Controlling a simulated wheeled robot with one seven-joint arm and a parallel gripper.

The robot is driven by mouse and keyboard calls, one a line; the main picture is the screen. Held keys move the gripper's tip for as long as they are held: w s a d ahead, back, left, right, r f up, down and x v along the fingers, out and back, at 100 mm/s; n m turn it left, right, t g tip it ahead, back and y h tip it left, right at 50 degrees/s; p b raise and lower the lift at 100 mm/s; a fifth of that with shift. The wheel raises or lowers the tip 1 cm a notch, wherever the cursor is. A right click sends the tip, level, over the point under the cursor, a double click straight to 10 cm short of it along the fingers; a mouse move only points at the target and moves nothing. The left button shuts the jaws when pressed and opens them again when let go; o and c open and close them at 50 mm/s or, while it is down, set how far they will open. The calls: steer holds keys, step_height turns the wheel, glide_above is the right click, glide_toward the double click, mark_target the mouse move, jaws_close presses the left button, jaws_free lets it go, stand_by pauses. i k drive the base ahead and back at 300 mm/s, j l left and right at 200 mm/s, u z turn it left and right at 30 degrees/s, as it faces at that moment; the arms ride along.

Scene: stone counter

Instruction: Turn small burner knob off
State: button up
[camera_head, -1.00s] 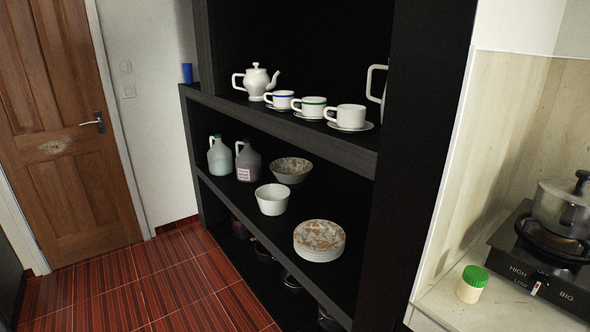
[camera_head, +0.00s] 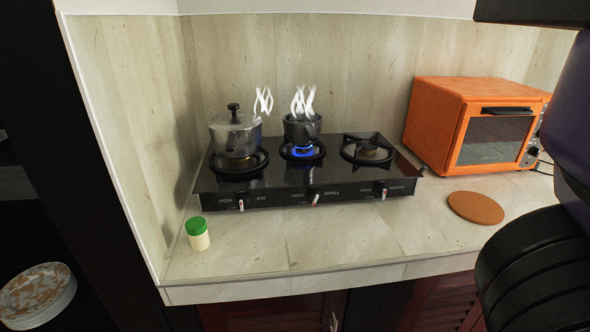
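A black gas stove (camera_head: 270,190) with several burners stands on the stone counter. The small burner knob (camera_head: 315,198) is at the middle of the stove's front, beside the word SMALL, and looks tilted. A blue flame (camera_head: 303,152) burns at the middle burner, under a small dark pot (camera_head: 302,130) with white steam above it. The left knob (camera_head: 241,204) is beside the word BIG, and the right knob (camera_head: 383,193) is at the right end. My gripper is not in view; dark parts of my arm fill the right edge.
A lidded steel pot (camera_head: 235,133) sits on the left burner, and the right burner (camera_head: 368,149) is empty. A green-capped jar (camera_head: 198,234) stands front left. An orange toaster oven (camera_head: 470,125) and a round brown mat (camera_head: 476,208) are at right. The counter before the stove is clear.

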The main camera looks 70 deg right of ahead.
mark_target(312, 195)
steer(key=z, duration=1.5)
steer(key=k+j+u, duration=0.35)
steer(key=u, duration=0.15)
